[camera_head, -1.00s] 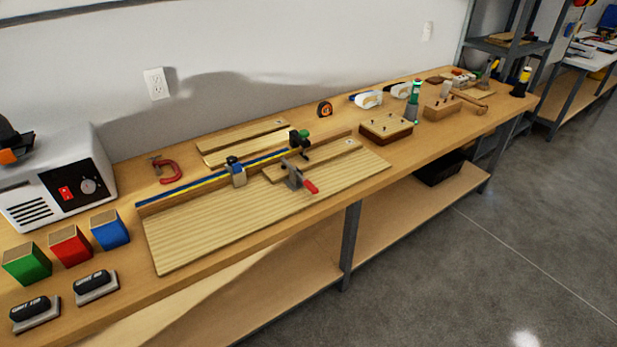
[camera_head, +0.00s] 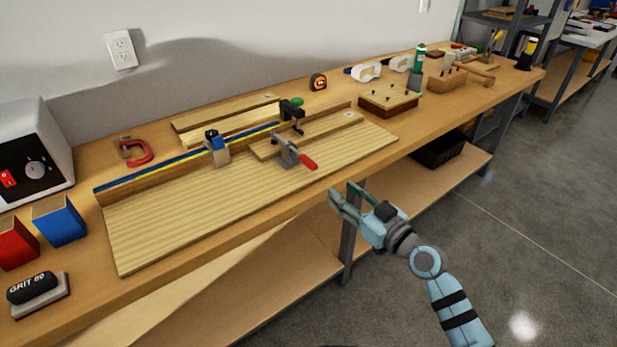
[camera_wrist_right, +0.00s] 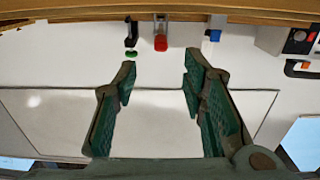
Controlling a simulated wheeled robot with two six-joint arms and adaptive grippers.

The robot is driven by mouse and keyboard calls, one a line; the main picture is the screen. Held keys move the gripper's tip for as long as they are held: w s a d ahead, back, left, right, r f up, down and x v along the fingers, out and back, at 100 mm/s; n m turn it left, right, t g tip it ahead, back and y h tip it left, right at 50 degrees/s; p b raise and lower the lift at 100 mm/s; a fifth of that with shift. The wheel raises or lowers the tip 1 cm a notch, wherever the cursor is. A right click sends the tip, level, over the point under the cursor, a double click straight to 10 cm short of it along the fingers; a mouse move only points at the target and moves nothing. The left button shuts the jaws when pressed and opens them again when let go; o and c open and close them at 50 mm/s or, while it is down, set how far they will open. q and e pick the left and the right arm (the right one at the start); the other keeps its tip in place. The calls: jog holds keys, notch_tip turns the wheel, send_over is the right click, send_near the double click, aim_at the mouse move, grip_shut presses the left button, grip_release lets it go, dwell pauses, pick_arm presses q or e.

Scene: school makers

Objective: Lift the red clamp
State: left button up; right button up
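The red clamp (camera_head: 139,152) is a small red C-shaped clamp lying on the bench top near the wall, between the white machine and the wooden jig board. My left gripper is not in view.
The jig board (camera_head: 220,205) carries a toggle clamp with a red handle (camera_head: 308,162), a blue-topped stop (camera_head: 215,147) and a black clamp (camera_head: 291,115). The white machine (camera_head: 52,135) and a sanding block (camera_head: 38,294) stand left. A strip of bare bench surrounds the red clamp.

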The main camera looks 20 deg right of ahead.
aim_at(316, 168)
jog(key=x, duration=0.4)
jog(key=b+x, duration=0.1)
jog(key=x, duration=0.3)
jog(key=b+x, duration=0.1)
jog(key=x, duration=0.4)
jog(key=shift+s+a+r, duration=0.1)
jog(key=shift+r, duration=0.2)
jog(key=shift+w+a+r, duration=0.1)
jog(key=shift+w+a, duration=0.15)
jog(key=shift+w, duration=0.35)
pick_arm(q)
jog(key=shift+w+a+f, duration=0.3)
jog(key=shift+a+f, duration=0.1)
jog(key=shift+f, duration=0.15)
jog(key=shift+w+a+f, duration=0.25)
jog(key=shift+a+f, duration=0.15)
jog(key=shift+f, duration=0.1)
pick_arm(e)
jog(key=shift+c, duration=0.4)
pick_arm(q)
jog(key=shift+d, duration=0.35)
pick_arm(e)
grip_shut()
